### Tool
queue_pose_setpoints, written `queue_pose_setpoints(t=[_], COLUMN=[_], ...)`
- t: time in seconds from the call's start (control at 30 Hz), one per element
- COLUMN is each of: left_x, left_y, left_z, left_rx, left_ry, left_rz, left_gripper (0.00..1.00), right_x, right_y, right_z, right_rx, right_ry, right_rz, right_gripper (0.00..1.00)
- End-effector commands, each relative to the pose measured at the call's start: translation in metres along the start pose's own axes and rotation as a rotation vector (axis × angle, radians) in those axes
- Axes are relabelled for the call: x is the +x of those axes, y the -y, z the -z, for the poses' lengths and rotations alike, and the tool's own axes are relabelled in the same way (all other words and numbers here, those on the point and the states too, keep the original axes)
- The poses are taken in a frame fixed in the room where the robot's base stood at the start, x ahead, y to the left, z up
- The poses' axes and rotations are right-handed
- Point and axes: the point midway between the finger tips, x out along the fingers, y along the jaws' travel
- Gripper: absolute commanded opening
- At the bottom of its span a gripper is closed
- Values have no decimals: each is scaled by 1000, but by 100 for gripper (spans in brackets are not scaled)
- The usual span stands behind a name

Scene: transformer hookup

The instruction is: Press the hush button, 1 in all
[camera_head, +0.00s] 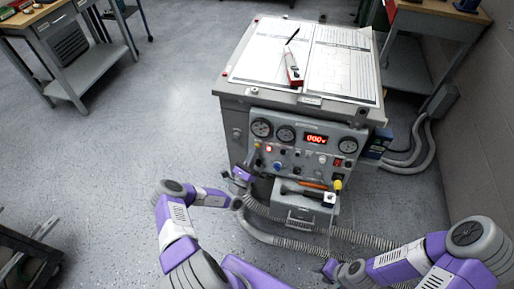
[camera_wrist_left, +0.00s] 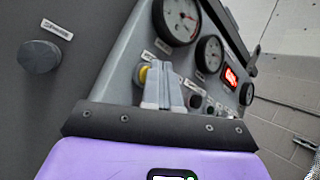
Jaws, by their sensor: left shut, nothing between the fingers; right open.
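The grey control panel (camera_head: 293,150) is on the front of the cabinet. I cannot read which control is the hush button. A small yellow control (camera_head: 257,146) sits at the panel's left side; it also shows in the left wrist view (camera_wrist_left: 143,73), partly hidden behind my fingers. My left gripper (camera_head: 249,162) is shut and empty at the panel's lower left. In the left wrist view its fingers (camera_wrist_left: 164,84) point at the panel beside the yellow control; I cannot tell whether they touch it. My right gripper (camera_head: 329,268) is open, low and away from the panel.
The panel has round gauges (camera_head: 262,128), a red display (camera_head: 316,138) and several knobs. A dark round knob (camera_wrist_left: 38,56) sits on the cabinet's side face. Papers (camera_head: 330,60) and a red-and-white tool (camera_head: 292,67) lie on top. Corrugated hoses (camera_head: 300,246) run below.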

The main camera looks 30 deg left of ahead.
Motion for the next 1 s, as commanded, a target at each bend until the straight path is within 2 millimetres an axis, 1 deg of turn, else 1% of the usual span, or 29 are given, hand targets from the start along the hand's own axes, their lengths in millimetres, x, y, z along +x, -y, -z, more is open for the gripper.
queue_pose_setpoints(t=[0.3,0.73,0.87,1.0], left_x=[-9,-13,-18,-26], left_y=[8,9,13,20], left_z=[-8,-9,-14,-22], left_rx=[-1,0,0,-1], left_ry=[-1,-1,-1,-2], left_rz=[-1,-1,-1,-2], left_gripper=[0,0,0,0], right_x=[-11,-12,-18,-28], right_y=[4,5,7,10], right_z=[0,0,-1,-1], right_rx=[0,0,0,0], right_ry=[0,0,0,0], right_rz=[0,0,0,0], right_gripper=[43,43,43,43])
